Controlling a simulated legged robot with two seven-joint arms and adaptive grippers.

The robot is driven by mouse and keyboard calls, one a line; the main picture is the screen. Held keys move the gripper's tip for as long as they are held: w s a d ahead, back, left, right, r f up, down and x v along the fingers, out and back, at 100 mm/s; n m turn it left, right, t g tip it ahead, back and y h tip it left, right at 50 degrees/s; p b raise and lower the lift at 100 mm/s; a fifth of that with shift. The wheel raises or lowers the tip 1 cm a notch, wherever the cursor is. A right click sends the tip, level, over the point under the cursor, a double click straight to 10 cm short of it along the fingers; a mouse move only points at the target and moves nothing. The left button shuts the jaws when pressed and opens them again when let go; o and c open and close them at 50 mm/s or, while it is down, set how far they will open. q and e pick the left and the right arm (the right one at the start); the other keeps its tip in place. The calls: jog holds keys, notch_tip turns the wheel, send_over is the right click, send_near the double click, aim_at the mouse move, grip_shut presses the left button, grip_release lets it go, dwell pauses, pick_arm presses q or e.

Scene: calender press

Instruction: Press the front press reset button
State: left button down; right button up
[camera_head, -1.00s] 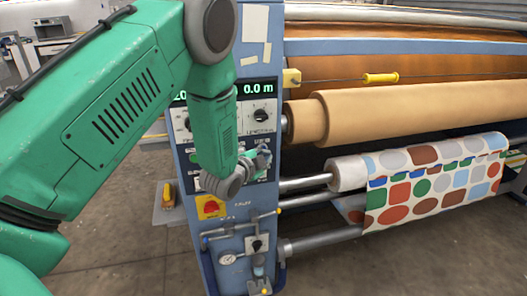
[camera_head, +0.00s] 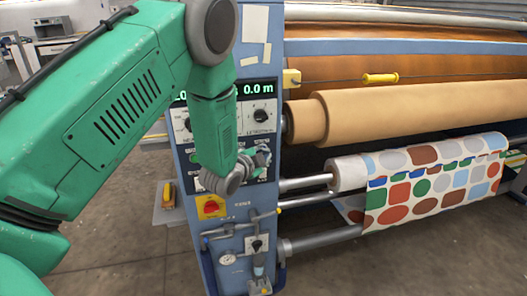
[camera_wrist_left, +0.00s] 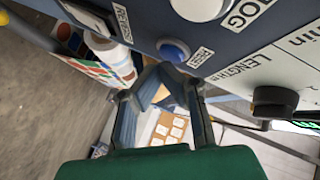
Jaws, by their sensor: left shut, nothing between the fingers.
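The blue press control panel (camera_head: 255,205) stands in the middle of the head view. My left gripper (camera_head: 262,156) is in front of its right side, below the length knob (camera_head: 261,115). In the left wrist view a blue round button (camera_wrist_left: 173,49) sits on the panel beside a label reading RESET (camera_wrist_left: 200,57). My left gripper also shows there (camera_wrist_left: 158,76), shut and empty, its fingertips just below the blue button in the picture. Whether they touch it I cannot tell. In the head view my left wrist and gripper hide part of the buttons. My right gripper is not in view.
A white round button (camera_wrist_left: 200,6) by a JOG label and a dark knob (camera_wrist_left: 274,102) are close by. A red switch on a yellow plate (camera_head: 211,207) sits lower on the panel. Rollers with a patterned fabric roll (camera_head: 430,190) stretch to the right.

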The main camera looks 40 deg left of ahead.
pick_arm(q)
jog(key=shift+w+a, duration=0.25)
dwell(0.6)
jog(key=shift+s, duration=0.1)
jog(key=shift+s+d, duration=0.45)
jog(key=shift+d, duration=0.15)
jog(key=shift+s+d, duration=0.1)
jog(key=s+d+p, duration=0.1)
jog(key=s+d, duration=0.2)
jog(key=shift+d, duration=0.3)
jog(key=shift+f, duration=0.1)
dwell(0.9)
